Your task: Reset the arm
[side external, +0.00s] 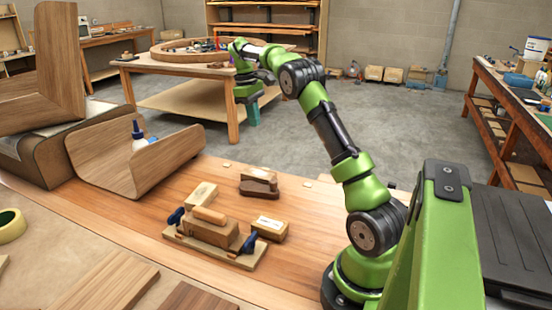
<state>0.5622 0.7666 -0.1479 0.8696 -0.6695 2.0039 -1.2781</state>
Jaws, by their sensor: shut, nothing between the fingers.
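My green and black arm rises from its base at the lower right of the side external view. It reaches up and back to the left, bending down at its far end. My gripper (253,115) points downward at that far end, small in the picture, in front of the back table's edge. Its fingers look closed together and nothing shows between them. No object touches it that I can see.
The wooden workbench (320,215) carries a clamped block assembly (210,232), a small wooden block (269,228), a dark-based block (259,183) and a bent wooden lamination (165,165) with a glue bottle (139,137). A back table (185,68) stands behind. Bench space right of the blocks is clear.

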